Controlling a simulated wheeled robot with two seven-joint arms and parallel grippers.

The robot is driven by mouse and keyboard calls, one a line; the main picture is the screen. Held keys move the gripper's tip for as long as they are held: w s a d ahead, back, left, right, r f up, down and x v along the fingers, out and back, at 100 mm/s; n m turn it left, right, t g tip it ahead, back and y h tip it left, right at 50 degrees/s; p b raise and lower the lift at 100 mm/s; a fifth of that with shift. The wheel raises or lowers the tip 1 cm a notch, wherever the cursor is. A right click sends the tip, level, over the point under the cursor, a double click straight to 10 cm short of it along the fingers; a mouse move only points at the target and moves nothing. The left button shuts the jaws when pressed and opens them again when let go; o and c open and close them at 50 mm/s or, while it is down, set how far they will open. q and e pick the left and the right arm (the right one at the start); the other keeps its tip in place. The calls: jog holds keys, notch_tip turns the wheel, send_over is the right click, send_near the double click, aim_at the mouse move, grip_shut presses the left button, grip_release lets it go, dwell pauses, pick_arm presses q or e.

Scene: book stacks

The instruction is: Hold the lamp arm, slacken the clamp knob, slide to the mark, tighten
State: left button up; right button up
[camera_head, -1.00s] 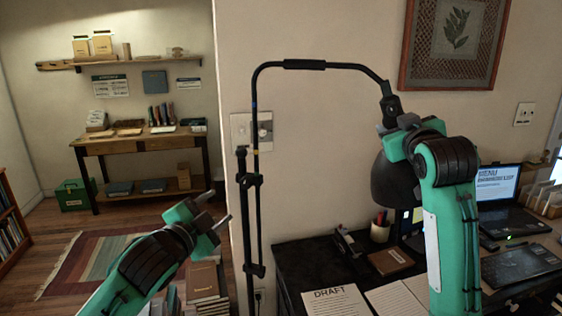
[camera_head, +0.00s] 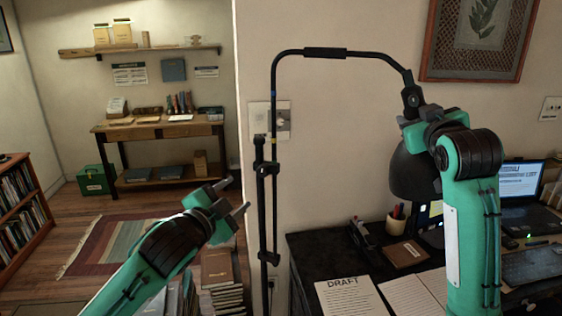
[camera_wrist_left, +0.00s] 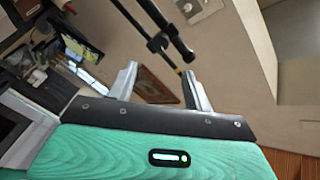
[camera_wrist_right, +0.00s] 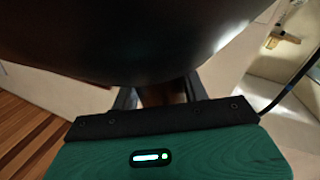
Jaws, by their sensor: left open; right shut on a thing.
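The black lamp stands by the wall corner. Its curved arm (camera_head: 327,53) runs from an upright pole over to a dark shade (camera_head: 408,176). The clamp fittings (camera_head: 268,168) sit on the pole; a small blue mark (camera_head: 273,93) is above them. My right gripper (camera_head: 418,130) is shut at the lamp's head end, just below the arm's end joint; in the right wrist view the shade hides its exact grip. My left gripper (camera_head: 232,196) is open and empty, left of the pole and a little below the clamp. The left wrist view shows the pole beyond its fingers (camera_wrist_left: 160,88).
A black desk (camera_head: 310,245) at the right carries a DRAFT sheet (camera_head: 345,297), a pen cup (camera_head: 396,222) and a laptop (camera_head: 525,185). Book stacks (camera_head: 220,270) stand below my left gripper. A wall switch plate (camera_head: 283,118) is behind the pole.

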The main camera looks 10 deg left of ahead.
aim_at(262, 173)
pick_arm(q)
jog(key=w+d+n, duration=0.1)
jog(key=w+n, duration=0.2)
jog(key=w, duration=0.1)
jog(key=w+d+n, duration=0.1)
jog(key=w+n, duration=0.2)
jog(key=n, duration=0.1)
jog(key=w+d+n+y, duration=0.1)
jog(key=w+n, duration=0.2)
jog(key=w, duration=0.1)
jog(key=shift+w+d+f+n+t, duration=0.15)
jog(key=shift+w+d+n+t, duration=0.15)
jog(key=shift+w+n, duration=0.1)
dwell(0.6)
jog(key=c, duration=1)
jog(key=shift+o, duration=0.2)
jog(key=shift+s, duration=0.1)
